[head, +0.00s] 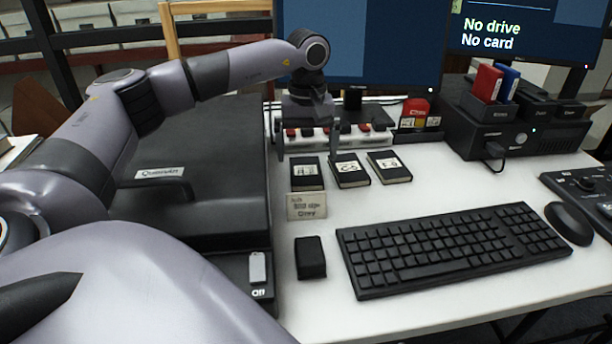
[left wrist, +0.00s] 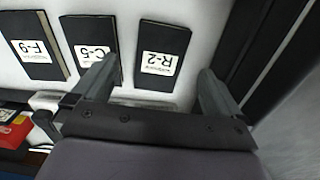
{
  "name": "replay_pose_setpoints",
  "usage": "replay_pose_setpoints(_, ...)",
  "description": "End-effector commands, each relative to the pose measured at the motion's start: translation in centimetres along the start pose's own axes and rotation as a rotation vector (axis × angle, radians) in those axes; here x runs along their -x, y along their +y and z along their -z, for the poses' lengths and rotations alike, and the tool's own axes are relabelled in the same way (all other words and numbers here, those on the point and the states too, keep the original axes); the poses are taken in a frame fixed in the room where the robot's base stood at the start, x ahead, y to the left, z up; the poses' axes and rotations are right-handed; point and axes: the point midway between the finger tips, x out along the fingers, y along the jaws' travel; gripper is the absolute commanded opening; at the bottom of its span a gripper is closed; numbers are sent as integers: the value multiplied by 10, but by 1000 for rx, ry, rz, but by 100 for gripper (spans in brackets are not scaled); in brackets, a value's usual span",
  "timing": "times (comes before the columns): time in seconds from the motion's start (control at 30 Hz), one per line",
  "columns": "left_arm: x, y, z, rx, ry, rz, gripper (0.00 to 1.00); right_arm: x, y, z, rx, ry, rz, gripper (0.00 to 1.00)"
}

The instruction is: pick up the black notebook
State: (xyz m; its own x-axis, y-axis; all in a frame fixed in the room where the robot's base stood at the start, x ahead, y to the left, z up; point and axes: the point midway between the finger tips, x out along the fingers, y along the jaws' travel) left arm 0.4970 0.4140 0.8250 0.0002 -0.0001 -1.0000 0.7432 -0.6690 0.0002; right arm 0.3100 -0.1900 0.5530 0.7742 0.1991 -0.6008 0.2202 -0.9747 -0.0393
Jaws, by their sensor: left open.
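Three black notebooks with white labels lie in a row on the white desk: R-2 (head: 307,183), C-5 (head: 350,181) and F-9 (head: 390,178). In the left wrist view they are R-2 (left wrist: 161,40), C-5 (left wrist: 88,32) and F-9 (left wrist: 37,63). My left gripper (head: 308,150) is open and empty at the far side of the row, behind R-2. In the left wrist view its fingertips (left wrist: 157,72) show either side of R-2, the one finger overlapping C-5. Contact cannot be told. My right gripper is not in view.
A small sign (head: 307,207) stands just in front of R-2. A black block (head: 310,257), keyboard (head: 450,250) and mouse (head: 568,223) lie nearer. A power strip (head: 358,135) runs behind the notebooks. A bulky black case (head: 225,215) borders them on the left.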

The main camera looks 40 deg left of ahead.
Motion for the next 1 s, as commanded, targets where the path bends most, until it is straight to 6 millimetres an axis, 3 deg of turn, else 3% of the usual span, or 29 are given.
replay_pose_setpoints(0.3,-46,-2,3,0,-1,2,100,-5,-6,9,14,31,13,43)
replay_pose_setpoints(0.63,-53,-2,3,1,0,0,100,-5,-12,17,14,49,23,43)
replay_pose_setpoints(0.67,-53,-2,3,1,0,0,94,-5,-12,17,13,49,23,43)
replay_pose_setpoints(0.83,-52,-2,3,1,0,0,39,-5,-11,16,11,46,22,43)
replay_pose_setpoints(1.0,-52,-2,3,1,0,-1,39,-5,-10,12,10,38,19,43)
